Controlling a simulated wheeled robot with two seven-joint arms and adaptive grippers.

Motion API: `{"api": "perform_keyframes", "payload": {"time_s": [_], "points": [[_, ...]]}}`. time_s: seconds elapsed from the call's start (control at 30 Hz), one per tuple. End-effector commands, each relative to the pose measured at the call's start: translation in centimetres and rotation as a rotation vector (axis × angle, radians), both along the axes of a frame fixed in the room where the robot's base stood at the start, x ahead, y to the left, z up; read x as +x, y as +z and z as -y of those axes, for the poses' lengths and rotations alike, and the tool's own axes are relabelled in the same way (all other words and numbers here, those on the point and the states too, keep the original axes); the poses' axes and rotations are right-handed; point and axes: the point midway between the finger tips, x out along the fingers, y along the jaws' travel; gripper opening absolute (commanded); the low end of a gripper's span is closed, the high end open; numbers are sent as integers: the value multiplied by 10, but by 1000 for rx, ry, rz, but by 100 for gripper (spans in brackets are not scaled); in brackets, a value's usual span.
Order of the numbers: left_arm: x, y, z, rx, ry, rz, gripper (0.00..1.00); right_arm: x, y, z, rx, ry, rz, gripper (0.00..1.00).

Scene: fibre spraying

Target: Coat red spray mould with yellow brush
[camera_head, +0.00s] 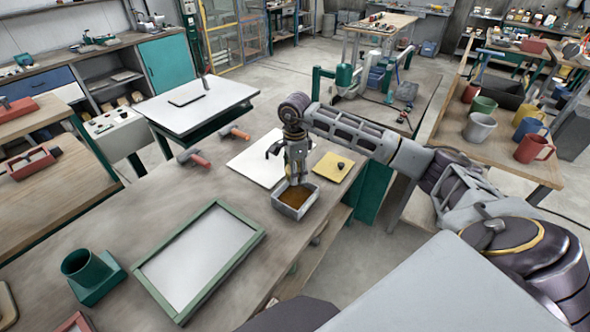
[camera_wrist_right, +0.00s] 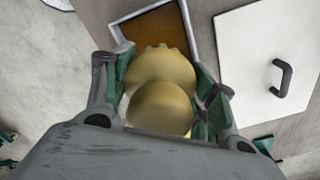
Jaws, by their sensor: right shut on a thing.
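My right gripper (camera_head: 297,181) points down over a grey tray (camera_head: 282,208) holding brown liquid. In the right wrist view my right gripper (camera_wrist_right: 160,85) is shut on a rounded yellow thing, the yellow brush (camera_wrist_right: 160,105), between its green-padded fingers. The tray (camera_wrist_right: 193,40) lies just beyond the brush there; whether the brush touches the liquid cannot be told. A red-framed thing (camera_head: 75,322), perhaps the red spray mould, is cut off at the bottom left edge of the head view. My left gripper is not in view.
A green-framed panel (camera_head: 200,258) and a green cup on a base (camera_head: 88,270) lie on the bench. A white board with a black handle (camera_head: 255,165) and a yellow plate (camera_head: 328,172) lie behind the tray. Two red-handled tools (camera_head: 194,158) (camera_head: 234,132) lie near the far edge.

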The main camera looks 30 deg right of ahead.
Motion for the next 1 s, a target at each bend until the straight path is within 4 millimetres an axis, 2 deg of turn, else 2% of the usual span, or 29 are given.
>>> {"api": "perform_keyframes", "payload": {"time_s": [1.0], "points": [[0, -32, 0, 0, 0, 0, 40, 0, -63, 0, 0, -1, 1, 38]]}}
